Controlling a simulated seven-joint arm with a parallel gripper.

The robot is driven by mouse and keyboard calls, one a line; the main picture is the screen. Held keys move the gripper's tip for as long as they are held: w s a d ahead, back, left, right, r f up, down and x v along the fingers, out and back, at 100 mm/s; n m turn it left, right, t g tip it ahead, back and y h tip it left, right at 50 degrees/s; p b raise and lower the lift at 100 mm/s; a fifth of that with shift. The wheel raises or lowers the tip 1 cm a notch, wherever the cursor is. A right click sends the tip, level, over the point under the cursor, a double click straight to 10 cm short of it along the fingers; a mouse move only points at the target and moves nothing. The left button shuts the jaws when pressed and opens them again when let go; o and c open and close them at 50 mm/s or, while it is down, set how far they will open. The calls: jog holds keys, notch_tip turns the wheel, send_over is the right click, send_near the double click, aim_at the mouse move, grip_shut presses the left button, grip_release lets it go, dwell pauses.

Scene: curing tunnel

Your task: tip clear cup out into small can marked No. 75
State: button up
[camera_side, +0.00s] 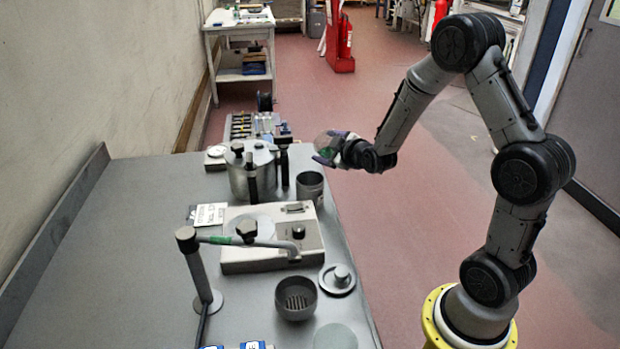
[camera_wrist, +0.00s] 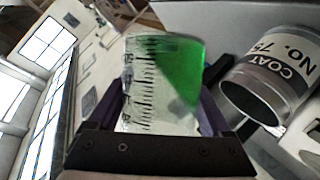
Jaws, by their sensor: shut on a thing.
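The clear cup (camera_wrist: 150,85), with printed graduations, holds green liquid gathered toward one side. In the side view the cup (camera_side: 325,147) is tipped well over. My gripper (camera_wrist: 163,95) is shut on it, with a dark purple finger on each side; the gripper also shows in the side view (camera_side: 346,152). The small can marked No. 75 (camera_wrist: 283,72) is grey with a white label, and its open mouth looks dark inside. In the side view the can (camera_side: 311,190) stands upright at the table's right edge, below and slightly left of the cup. No pouring stream shows.
A lidded metal pot (camera_side: 252,175) stands left of the can. A boxy instrument (camera_side: 272,255) with a plate sits in front. An open grey pot (camera_side: 296,300) and a loose lid (camera_side: 337,279) lie nearer.

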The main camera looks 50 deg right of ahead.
aim_at(317, 143)
jog(key=shift+a+r+n+h, duration=0.2)
jog(key=shift+n+h, duration=0.1)
jog(key=shift+n, duration=0.1)
jog(key=shift+d+f+n+h, duration=0.1)
jog(key=shift+f+n+h, duration=0.2)
jog(key=shift+n, duration=0.1)
jog(key=shift+r+n+h, duration=0.45)
jog(key=shift+n+h, duration=0.05)
jog(key=shift+n, duration=0.3)
jog(key=shift+f+n+h, duration=0.4)
jog(key=shift+n, duration=0.2)
jog(key=shift+w+a+r+n+t+h, duration=0.15)
jog(key=shift+a+r+n+h, duration=0.1)
jog(key=shift+a+n, duration=0.15)
jog(key=shift+w+a+r+n+t+h, duration=0.1)
jog(key=shift+a+r+n+t+h, duration=0.1)
jog(key=shift+a+n, duration=0.15)
jog(key=shift+r, duration=0.1)
jog(key=shift+r+n, duration=0.1)
jog(key=shift+n, duration=0.25)
jog(key=shift+w+a+r+n+t+h, duration=0.2)
jog(key=shift+a+r+n+t+h, duration=0.2)
jog(key=shift+a+n, duration=0.45)
dwell(0.4)
